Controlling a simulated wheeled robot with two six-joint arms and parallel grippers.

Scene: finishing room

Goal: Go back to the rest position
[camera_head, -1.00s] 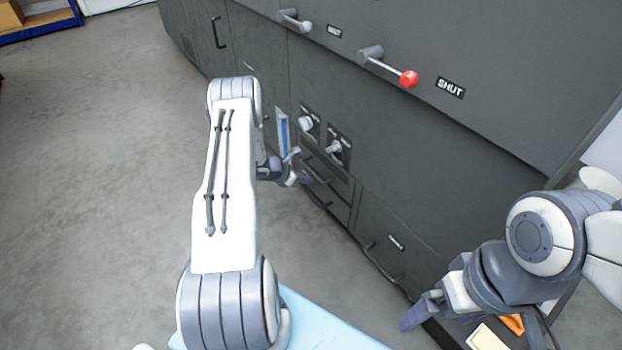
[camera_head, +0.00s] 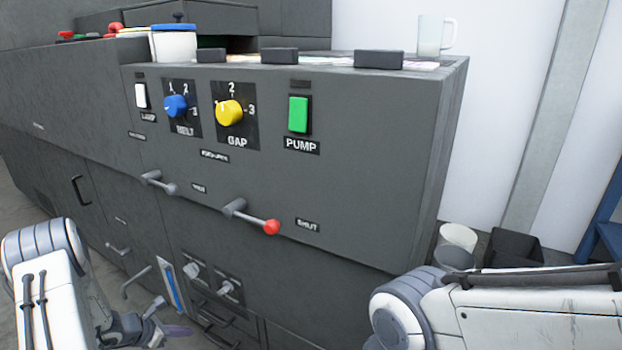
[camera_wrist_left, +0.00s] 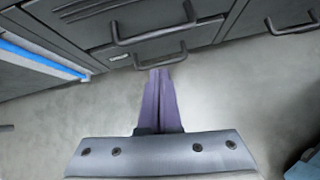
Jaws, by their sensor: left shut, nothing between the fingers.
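My left gripper (camera_head: 174,333) is low at the left of the head view, in front of the lower part of the grey machine (camera_head: 330,190). In the left wrist view its two purple fingers (camera_wrist_left: 160,78) are shut together with nothing between them. They point toward the drawer handles (camera_wrist_left: 152,38), with bare floor below. My right arm (camera_head: 540,310) shows only as a link and a joint at the lower right. Its gripper is outside the head view.
The machine front carries a blue knob (camera_head: 176,106), a yellow knob (camera_head: 229,113), a green switch (camera_head: 299,115) and a lever with a red ball (camera_head: 271,227). A glass mug (camera_head: 433,36) stands on top. Bins (camera_head: 512,248) stand on the floor at right.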

